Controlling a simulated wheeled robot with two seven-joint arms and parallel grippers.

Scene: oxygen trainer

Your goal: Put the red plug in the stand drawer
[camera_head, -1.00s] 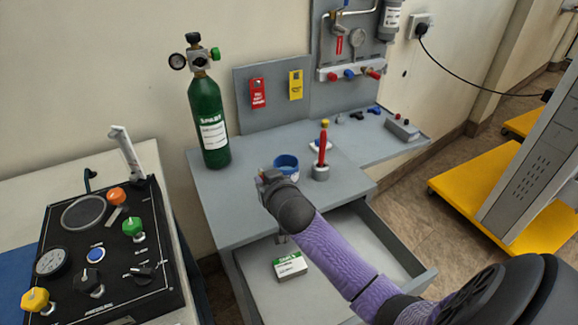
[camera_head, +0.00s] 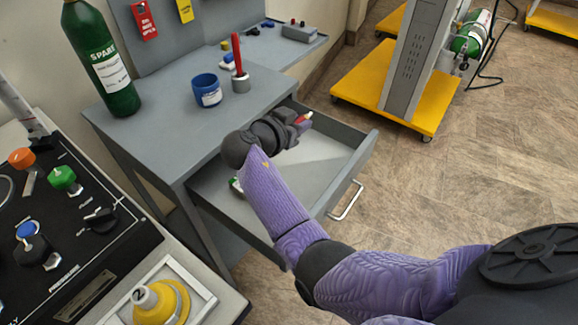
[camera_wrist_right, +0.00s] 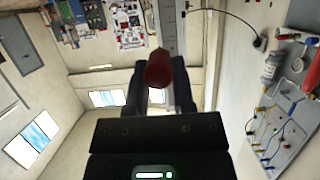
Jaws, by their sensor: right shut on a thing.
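The stand drawer (camera_head: 356,165) is pulled open below the grey stand top. My right gripper (camera_head: 298,122) is above the drawer, towards its far right part. It is shut on the red plug (camera_head: 306,117), whose red end shows just past the fingers. In the right wrist view the red plug (camera_wrist_right: 158,70) sits between the dark fingers of my gripper (camera_wrist_right: 160,92). My left gripper is in no view.
On the stand top are a blue cup (camera_head: 207,91) and a red rod in a grey holder (camera_head: 240,82). A green cylinder (camera_head: 104,62) stands at the left. A black control panel (camera_head: 75,225) is at lower left. The drawer handle (camera_head: 346,201) sticks out in front.

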